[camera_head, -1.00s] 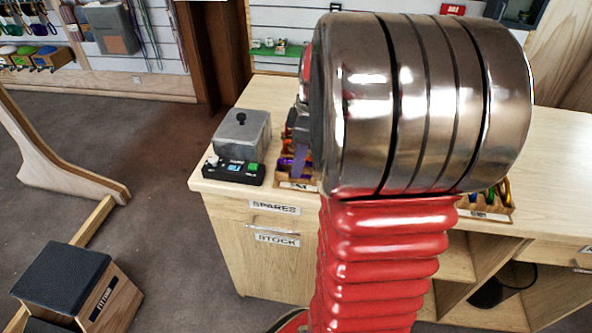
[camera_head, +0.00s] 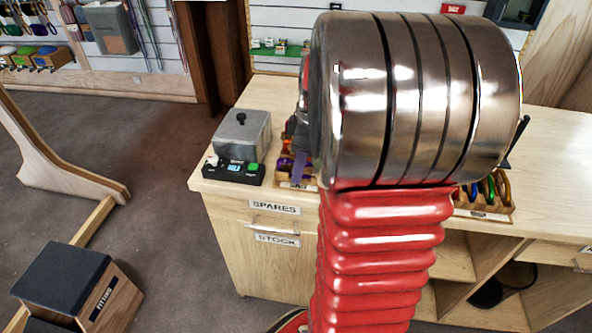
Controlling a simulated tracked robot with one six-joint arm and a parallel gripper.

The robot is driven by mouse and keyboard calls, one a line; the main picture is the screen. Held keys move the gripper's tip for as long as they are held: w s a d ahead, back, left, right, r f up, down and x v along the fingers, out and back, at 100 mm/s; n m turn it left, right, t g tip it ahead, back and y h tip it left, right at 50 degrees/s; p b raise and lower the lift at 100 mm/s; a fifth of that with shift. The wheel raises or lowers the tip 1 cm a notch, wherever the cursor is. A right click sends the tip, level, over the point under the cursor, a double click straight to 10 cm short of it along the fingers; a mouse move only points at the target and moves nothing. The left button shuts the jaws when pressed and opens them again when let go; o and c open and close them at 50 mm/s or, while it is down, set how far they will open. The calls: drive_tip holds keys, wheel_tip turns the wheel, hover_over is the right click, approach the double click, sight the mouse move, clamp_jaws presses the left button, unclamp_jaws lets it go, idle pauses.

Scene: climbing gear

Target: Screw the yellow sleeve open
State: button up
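My own arm, with its red ribbed section and large steel joint, fills the middle of the view and hides much of the counter. My gripper is hidden behind it, so its fingers do not show. A wooden tray (camera_head: 484,213) at the right of the counter holds several coloured carabiners. A yellow-gold carabiner (camera_head: 504,187) is at the tray's right end, next to blue and green ones. I cannot make out a yellow sleeve on any of them.
A second wooden tray (camera_head: 297,184) with purple pieces sits left of my arm, partly hidden. A grey box (camera_head: 241,136) and a black device with a green button (camera_head: 253,168) stand at the counter's left end. The counter's right part (camera_head: 560,165) is clear.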

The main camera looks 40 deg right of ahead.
drive_tip(key=shift+f, duration=0.4)
drive_tip(key=shift+w+d, duration=0.45)
drive_tip(key=shift+d, duration=0.15)
drive_tip(key=shift+r, duration=0.15)
drive_tip(key=shift+r, duration=1.3)
drive_tip(key=shift+s+a, duration=0.4)
drive_tip(key=shift+a, duration=0.25)
idle(0.3)
